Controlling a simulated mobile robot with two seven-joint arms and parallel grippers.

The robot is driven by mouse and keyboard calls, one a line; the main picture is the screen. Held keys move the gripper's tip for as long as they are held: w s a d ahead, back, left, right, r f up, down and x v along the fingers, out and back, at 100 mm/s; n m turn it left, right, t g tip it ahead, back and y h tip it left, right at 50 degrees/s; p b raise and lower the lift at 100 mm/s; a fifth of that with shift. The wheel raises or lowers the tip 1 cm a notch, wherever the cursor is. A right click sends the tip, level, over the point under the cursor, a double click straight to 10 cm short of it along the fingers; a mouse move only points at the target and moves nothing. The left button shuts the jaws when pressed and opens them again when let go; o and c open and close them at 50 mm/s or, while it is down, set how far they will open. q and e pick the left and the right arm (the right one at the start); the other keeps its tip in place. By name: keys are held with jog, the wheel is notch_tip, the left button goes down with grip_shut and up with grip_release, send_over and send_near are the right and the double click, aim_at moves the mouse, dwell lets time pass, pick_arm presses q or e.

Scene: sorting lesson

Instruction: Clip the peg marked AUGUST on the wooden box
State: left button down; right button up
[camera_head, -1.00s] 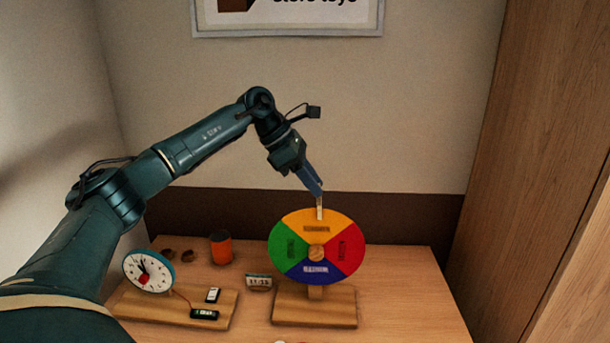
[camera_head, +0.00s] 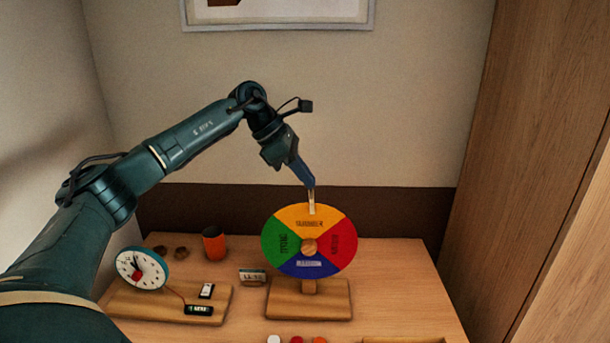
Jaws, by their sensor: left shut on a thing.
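My left gripper (camera_head: 311,187) is shut on a pale wooden peg (camera_head: 311,207) at the top of the season wheel (camera_head: 330,222). The peg's lower end overlaps the rim of the yellow SUMMER sector; I cannot tell if it is clipped there. Its marking is too small to read. The rim of a wooden box or tray (camera_head: 403,341) shows at the bottom edge, right of the wheel; most of it is cut off. My right gripper is out of view.
A toy clock (camera_head: 141,268) on a wooden board stands at the left. An orange cup (camera_head: 214,243) and a small date display (camera_head: 252,276) stand left of the wheel. White, red and orange things (camera_head: 297,339) show at the bottom edge. The table's right side is clear.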

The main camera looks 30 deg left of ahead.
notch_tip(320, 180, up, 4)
jog(key=p, duration=0.3)
jog(key=shift+p, duration=0.4)
dwell(0.3)
